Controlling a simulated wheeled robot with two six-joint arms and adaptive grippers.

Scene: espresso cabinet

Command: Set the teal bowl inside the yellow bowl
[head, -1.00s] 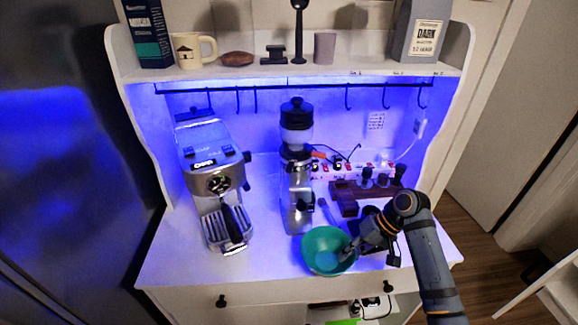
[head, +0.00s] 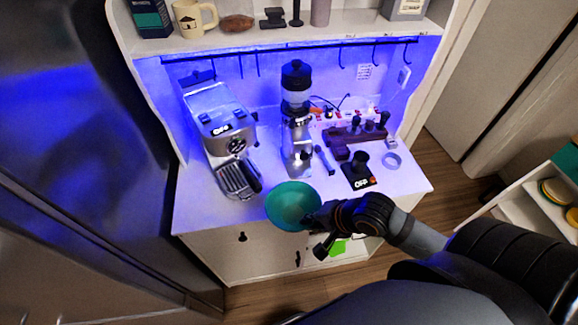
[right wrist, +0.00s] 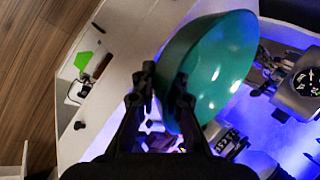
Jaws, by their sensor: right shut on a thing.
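The teal bowl (head: 293,206) is at the cabinet's front edge in the head view, held by its right rim. My right gripper (head: 314,217) is shut on that rim. In the right wrist view the teal bowl (right wrist: 222,65) is tilted and its rim runs between the fingers of my right gripper (right wrist: 161,98). Round yellow-rimmed dishes sit on a white shelf at the far right of the head view; the upper one (head: 553,191) may be the yellow bowl, but it is small and partly cut off. My left gripper is out of view.
An espresso machine (head: 223,130) and a grinder (head: 297,120) stand on the white counter. A black scale (head: 359,177) and a ring (head: 392,160) lie right of them. Wooden floor (head: 440,150) separates the cabinet from the white shelf unit (head: 529,193).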

